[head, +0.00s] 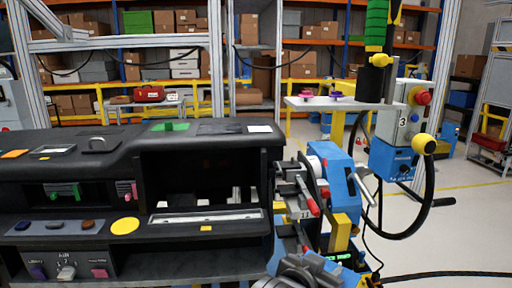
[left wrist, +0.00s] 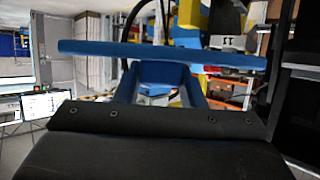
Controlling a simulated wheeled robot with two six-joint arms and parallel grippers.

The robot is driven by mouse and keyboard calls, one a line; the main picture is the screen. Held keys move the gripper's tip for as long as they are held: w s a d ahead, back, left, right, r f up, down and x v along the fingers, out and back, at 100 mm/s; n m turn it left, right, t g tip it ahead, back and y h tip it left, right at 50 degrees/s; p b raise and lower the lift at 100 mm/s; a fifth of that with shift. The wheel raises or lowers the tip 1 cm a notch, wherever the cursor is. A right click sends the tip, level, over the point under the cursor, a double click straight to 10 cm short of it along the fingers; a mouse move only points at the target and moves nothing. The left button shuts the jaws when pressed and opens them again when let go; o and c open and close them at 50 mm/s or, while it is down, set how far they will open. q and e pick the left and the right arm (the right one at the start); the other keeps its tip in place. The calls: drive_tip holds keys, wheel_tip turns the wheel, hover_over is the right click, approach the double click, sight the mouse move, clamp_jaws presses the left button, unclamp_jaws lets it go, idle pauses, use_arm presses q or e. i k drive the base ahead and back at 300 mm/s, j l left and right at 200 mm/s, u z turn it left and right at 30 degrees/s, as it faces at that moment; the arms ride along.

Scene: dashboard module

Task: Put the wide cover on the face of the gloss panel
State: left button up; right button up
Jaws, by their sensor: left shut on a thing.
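In the left wrist view a long, flat blue piece (left wrist: 105,48) lies across the picture, seen nearly edge-on. It looks like the wide cover. My left gripper (left wrist: 161,75) is shut on it, with the dark gripper body below. In the head view I cannot clearly make out the fingers or the held piece; grey arm links show at the bottom centre. The black dashboard module (head: 60,142) fills the left half. A long pale strip (head: 205,217) lies on its lower ledge, under a dark opening. I cannot tell which part is the gloss panel. My right gripper is out of view.
A blue device with red-tipped levers (head: 312,207) stands at the module's right end. Open floor lies at the right. A monitor (left wrist: 45,106) shows in the wrist view.

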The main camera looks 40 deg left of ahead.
sight(220, 127)
drive_tip(key=i+l+u, duration=0.2)
drive_tip(key=u, duration=0.2)
drive_tip(key=i+l+u, duration=0.15)
drive_tip(key=l+u, duration=0.2)
drive_tip(key=i+l+u, duration=0.15)
drive_tip(key=l+u, duration=0.25)
drive_tip(key=i+l+u, duration=0.1)
drive_tip(key=l+u, duration=0.25)
